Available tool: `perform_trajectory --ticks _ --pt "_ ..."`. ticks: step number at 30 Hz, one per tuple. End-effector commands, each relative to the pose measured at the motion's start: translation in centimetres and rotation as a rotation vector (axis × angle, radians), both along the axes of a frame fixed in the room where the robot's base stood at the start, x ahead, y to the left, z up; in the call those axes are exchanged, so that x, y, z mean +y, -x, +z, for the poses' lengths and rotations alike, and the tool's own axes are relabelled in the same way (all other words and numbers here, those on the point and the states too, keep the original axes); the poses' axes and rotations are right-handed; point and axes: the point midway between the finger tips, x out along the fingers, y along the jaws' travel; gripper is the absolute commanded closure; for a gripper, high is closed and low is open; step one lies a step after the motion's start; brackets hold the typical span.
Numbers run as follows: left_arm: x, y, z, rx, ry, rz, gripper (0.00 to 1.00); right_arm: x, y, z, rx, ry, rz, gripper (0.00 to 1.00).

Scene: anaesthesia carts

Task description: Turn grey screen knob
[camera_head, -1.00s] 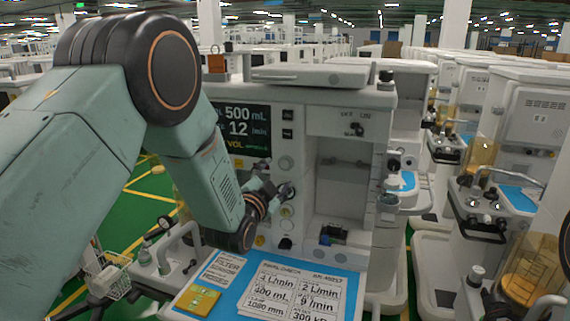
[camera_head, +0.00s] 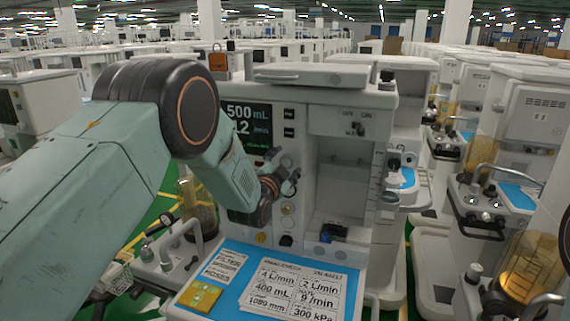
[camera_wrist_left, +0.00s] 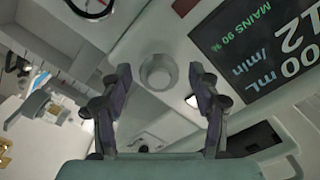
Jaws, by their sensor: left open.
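The grey screen knob (camera_wrist_left: 158,72) is a pale round knob on the light machine panel, beside the dark screen (camera_wrist_left: 262,45). In the wrist view my left gripper (camera_wrist_left: 160,76) is open, with one dark finger on each side of the knob. Gaps show between the knob and both fingers. In the head view my left gripper (camera_head: 288,172) is at the panel just below and right of the screen (camera_head: 250,126), and it covers the knob there. My right gripper is not in view.
A blue-topped work surface (camera_head: 236,262) with printed cards and a yellow packet (camera_head: 200,296) lies below the gripper. An open bay (camera_head: 342,190) is right of the panel. Other carts (camera_head: 520,130) stand to the right. A glass canister (camera_head: 197,205) stands behind my left arm.

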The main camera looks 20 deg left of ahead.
Motion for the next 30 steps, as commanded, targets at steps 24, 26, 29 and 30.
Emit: perform_trajectory --ticks 24,26,29,30 --pt "-0.01 0.03 -0.01 0.000 0.002 0.000 0.93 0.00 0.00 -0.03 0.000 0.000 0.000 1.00" --pt "-0.02 0.03 -0.02 0.000 0.008 0.000 0.93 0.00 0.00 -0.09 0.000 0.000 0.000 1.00" --pt "-0.02 0.03 -0.04 0.000 0.029 -0.001 0.93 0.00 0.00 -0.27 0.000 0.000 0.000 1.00" --pt "-0.02 0.03 -0.05 0.001 0.042 -0.001 0.93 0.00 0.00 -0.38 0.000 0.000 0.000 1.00"
